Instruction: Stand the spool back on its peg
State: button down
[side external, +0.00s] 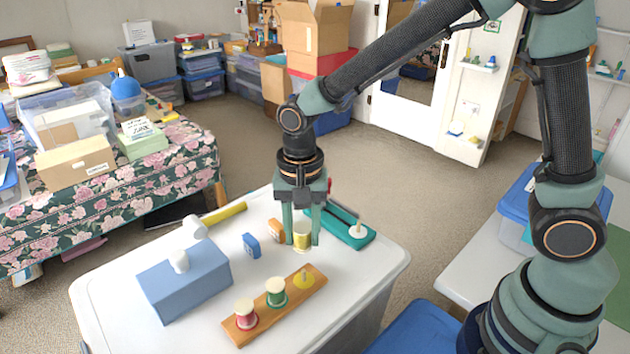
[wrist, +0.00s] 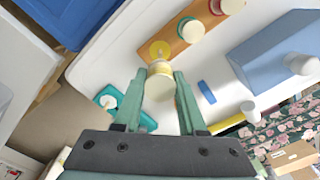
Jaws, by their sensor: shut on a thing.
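My gripper (side external: 302,238) points straight down and is shut on the yellow spool (side external: 302,230). In the wrist view the spool (wrist: 159,92) sits between the two green fingers (wrist: 158,88), its pale end facing the camera. The wooden rack (side external: 246,333) lies at the front of the white top. It bears a red spool (side external: 245,317), a green spool (side external: 276,294) and, at its right end, an empty yellow peg spot (side external: 303,280), also seen in the wrist view (wrist: 160,49). The held spool is apart from and behind that spot. Its height above the top is hard to tell.
A blue block with a white knob (side external: 185,282) stands left of the rack. A yellow-handled mallet (side external: 224,213), a small blue piece (side external: 251,245) and an orange piece (side external: 275,230) lie behind. The white top (side external: 360,275) is clear at right.

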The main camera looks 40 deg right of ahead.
aim_at(304, 270)
jog(key=shift+f, duration=2.7)
jog(key=shift+f, duration=1.9)
jog(key=shift+c, duration=2)
grip_release()
notch_tip(304, 270, up, 12)
jog(key=s+d+r+n+t, duration=0.5)
jog(key=s+d+r+n, duration=0.2)
jog(key=d+r+n, duration=0.2)
jog(key=d+r, duration=0.2)
jog(key=d, duration=0.2)
jog(key=shift+d+t, duration=0.3)
jog(key=shift+d, duration=0.1)
